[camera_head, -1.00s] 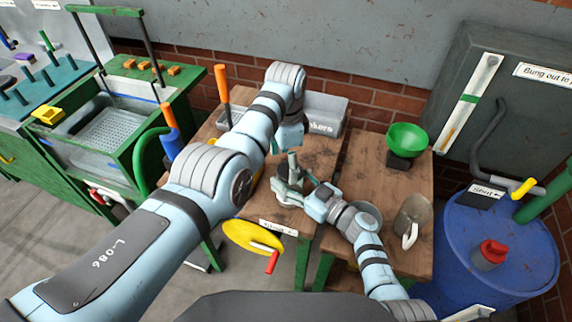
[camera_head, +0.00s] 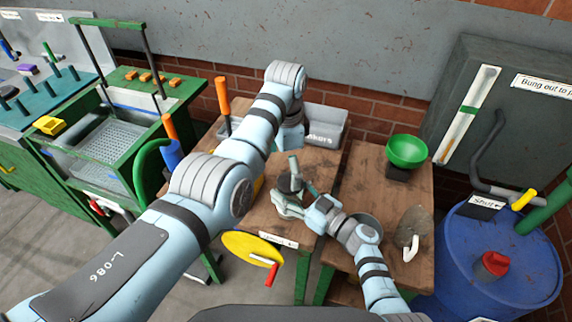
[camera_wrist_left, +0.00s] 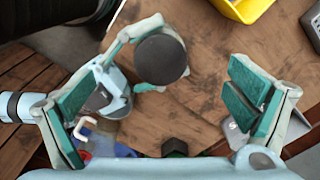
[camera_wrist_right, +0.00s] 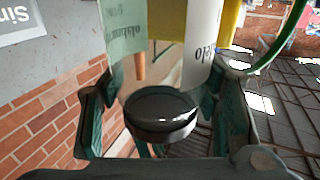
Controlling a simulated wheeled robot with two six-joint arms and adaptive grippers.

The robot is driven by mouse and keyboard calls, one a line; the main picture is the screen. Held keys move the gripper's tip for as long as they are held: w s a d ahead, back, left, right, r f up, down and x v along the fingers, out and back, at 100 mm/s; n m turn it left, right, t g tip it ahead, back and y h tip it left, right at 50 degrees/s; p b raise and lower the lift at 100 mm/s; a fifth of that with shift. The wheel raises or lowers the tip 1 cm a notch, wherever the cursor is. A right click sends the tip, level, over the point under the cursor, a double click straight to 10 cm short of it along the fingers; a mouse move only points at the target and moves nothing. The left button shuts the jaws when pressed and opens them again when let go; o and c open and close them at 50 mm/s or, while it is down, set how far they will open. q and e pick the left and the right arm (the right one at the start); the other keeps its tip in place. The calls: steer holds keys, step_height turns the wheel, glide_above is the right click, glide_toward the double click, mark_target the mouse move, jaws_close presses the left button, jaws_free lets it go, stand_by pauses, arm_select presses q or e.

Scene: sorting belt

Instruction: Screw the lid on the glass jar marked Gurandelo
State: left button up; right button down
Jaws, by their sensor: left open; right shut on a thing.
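The glass jar (camera_wrist_right: 202,58) shows upside down in the right wrist view, its label partly readable as Gurandelo. The dark round lid (camera_wrist_right: 160,108) is at its mouth; I cannot tell whether it is screwed tight. In the left wrist view the lid (camera_wrist_left: 161,58) is a black disc seen from above. My right gripper (camera_head: 290,206) is shut on the jar, a finger on each side near the lid. My left gripper (camera_wrist_left: 160,98) is open and empty, with the lid farther out between its spread fingers. In the head view the jar is mostly hidden by my grippers.
The wooden table (camera_head: 262,212) lies beneath. A grey bin (camera_head: 329,117) stands at the back and a yellow tray (camera_wrist_left: 243,7) lies close by. To the right are a green funnel (camera_head: 407,151), a scoop (camera_head: 414,226) and a blue drum (camera_head: 487,265). A yellow handwheel (camera_head: 250,247) is at the front.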

steer(key=shift+c, duration=2.3)
jaws_free()
arm_select(q)
step_height(320, 180, up, 12)
steer(key=shift+f, duration=0.15)
arm_select(e)
steer(key=v, duration=1.2)
steer(key=shift+w, duration=0.1)
